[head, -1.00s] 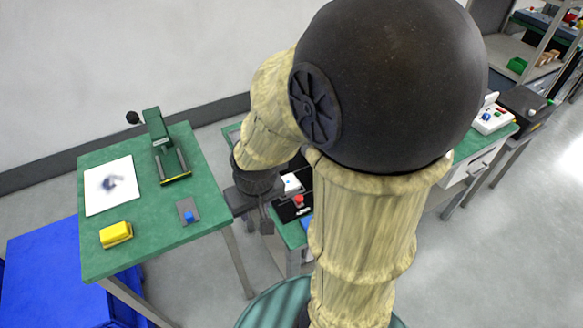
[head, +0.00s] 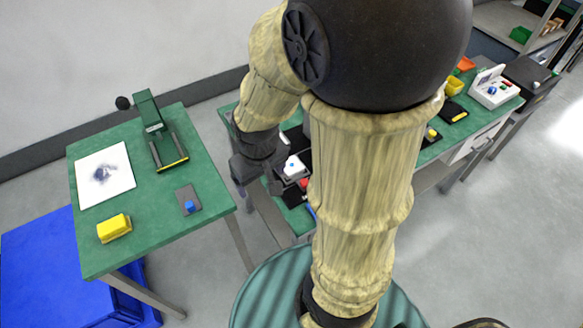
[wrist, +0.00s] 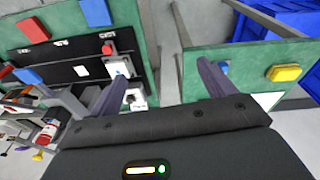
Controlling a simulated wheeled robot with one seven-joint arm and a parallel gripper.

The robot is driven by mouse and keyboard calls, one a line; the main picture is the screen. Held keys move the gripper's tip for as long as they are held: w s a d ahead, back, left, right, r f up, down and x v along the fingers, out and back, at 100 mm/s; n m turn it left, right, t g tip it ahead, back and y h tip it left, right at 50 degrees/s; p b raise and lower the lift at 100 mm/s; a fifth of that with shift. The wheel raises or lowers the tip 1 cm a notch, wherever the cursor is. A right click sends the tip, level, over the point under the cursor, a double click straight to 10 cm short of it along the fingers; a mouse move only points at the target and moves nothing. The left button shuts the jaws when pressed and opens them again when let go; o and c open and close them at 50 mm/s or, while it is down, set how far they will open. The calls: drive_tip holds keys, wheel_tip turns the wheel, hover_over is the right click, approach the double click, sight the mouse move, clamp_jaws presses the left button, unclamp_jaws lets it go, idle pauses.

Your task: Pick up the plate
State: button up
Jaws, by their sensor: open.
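A small dark grey plate with a blue knob (head: 188,203) lies on the near right part of the left green table. In the wrist view the blue knob (wrist: 224,68) shows just beside the right finger, which hides part of that area. My gripper (wrist: 163,75) is open and empty, its fingers apart over the gap between two green worktops. In the head view my gripper (head: 262,178) hangs to the right of the left table, apart from the plate, its fingertips hard to make out.
The left table (head: 155,232) also bears a green press (head: 165,150), a white sheet (head: 104,173) and a yellow block (head: 114,228). Blue bins (head: 45,260) stand beside it. The right bench holds a black board (wrist: 80,75) with a red-knobbed fixture. Floor shows between the worktops.

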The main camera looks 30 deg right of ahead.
drive_tip(key=w+f+n+g+h+b, duration=0.4)
drive_tip(key=f+n+h+b, duration=0.15)
drive_tip(key=f+n, duration=0.4)
drive_tip(key=w+a+f+n+t+h+b, duration=0.2)
drive_tip(key=w+f+n+h+b, duration=0.1)
drive_tip(key=w+n+h+b, duration=0.2)
drive_tip(key=w+n+h, duration=0.2)
drive_tip(key=w+h, duration=0.1)
drive_tip(key=w, duration=0.1)
drive_tip(key=shift+a+f+t+b, duration=0.3)
drive_tip(key=shift+f+b, duration=0.05)
drive_tip(key=shift+f, duration=0.05)
drive_tip(key=shift+n, duration=0.25)
approach(289, 165)
drive_tip(key=x, duration=0.4)
drive_tip(key=shift+d, duration=0.15)
